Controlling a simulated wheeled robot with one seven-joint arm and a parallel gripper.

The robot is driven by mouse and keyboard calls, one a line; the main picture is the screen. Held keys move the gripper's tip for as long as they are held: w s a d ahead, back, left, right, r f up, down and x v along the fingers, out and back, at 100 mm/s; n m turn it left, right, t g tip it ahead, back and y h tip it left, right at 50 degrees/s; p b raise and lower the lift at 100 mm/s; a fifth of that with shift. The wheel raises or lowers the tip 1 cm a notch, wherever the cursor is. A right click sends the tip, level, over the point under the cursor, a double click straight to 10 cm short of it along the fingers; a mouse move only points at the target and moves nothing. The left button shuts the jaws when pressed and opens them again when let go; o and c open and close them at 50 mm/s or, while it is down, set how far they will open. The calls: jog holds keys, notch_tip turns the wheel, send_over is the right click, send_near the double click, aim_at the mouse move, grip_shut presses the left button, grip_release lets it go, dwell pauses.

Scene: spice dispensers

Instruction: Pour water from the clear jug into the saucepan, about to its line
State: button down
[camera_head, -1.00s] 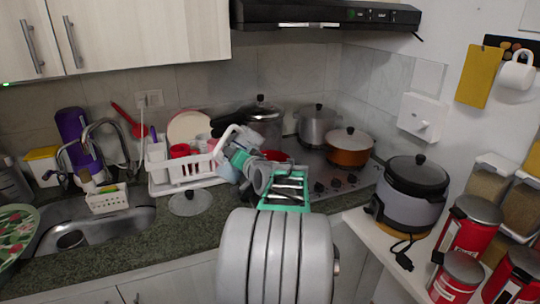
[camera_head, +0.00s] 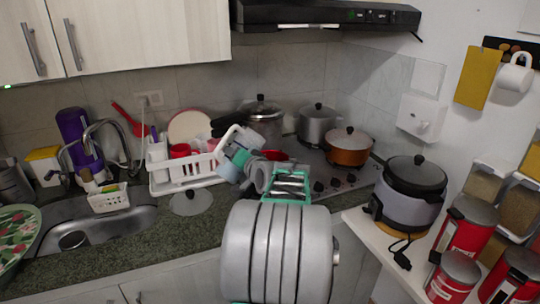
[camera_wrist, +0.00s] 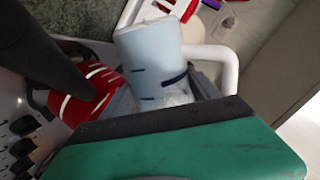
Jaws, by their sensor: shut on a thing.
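The jug (camera_head: 235,159), pale blue with a white handle, is held tilted above the counter at the stove's left edge. In the wrist view the jug (camera_wrist: 150,55) shows dark blue marks on its side. My gripper (camera_head: 258,175) is shut on the jug; its green finger pad fills the lower wrist view. The red saucepan (camera_head: 275,155) is mostly hidden behind my gripper on the stove. In the wrist view the saucepan (camera_wrist: 85,88) shows white lines and a dark handle, close beside the jug. I cannot tell the water level in either.
A white dish rack (camera_head: 188,180) stands left of the jug, with a grey lid (camera_head: 191,202) in front. Steel pots (camera_head: 317,125) and an orange pot (camera_head: 348,148) stand behind. A rice cooker (camera_head: 412,190) is on the right shelf. The sink (camera_head: 90,230) is at left.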

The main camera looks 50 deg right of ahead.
jog(key=shift+r+m+y+p, duration=0.2)
jog(key=shift+m+y+p, duration=0.15)
jog(key=shift+p, duration=0.95)
dwell(0.5)
jog(key=shift+r+m+p, duration=0.3)
jog(key=shift+m+p, duration=0.05)
jog(key=shift+p, duration=0.55)
dwell(1.3)
